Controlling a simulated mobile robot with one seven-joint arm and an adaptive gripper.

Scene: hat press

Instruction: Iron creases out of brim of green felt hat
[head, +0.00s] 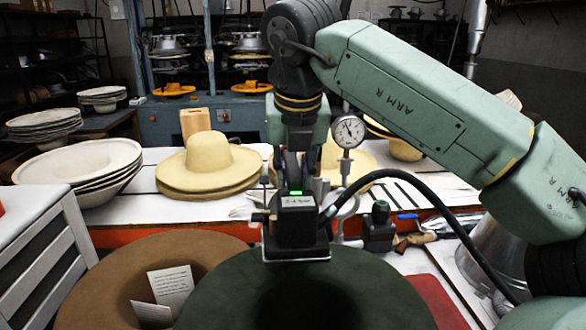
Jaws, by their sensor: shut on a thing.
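The green felt hat (370,300) lies at the bottom centre in the head view, its wide dark brim facing up around a black hollow in the middle. The lower part of the hat is cut off by the picture edge. My gripper (293,192) points down over the far edge of the brim. It is shut on a small black iron (296,228) with a lit green top. The iron's flat base is at the far brim edge and looks to be touching it. Creases in the brim cannot be made out.
A brown hat (110,285) with paper cards (171,287) lies left of the green one. Yellow hats (207,165) sit on the white table behind. A gauge (347,131), a black cable (440,215) and tools (425,236) crowd the right. White stacked brims (80,165) stand left.

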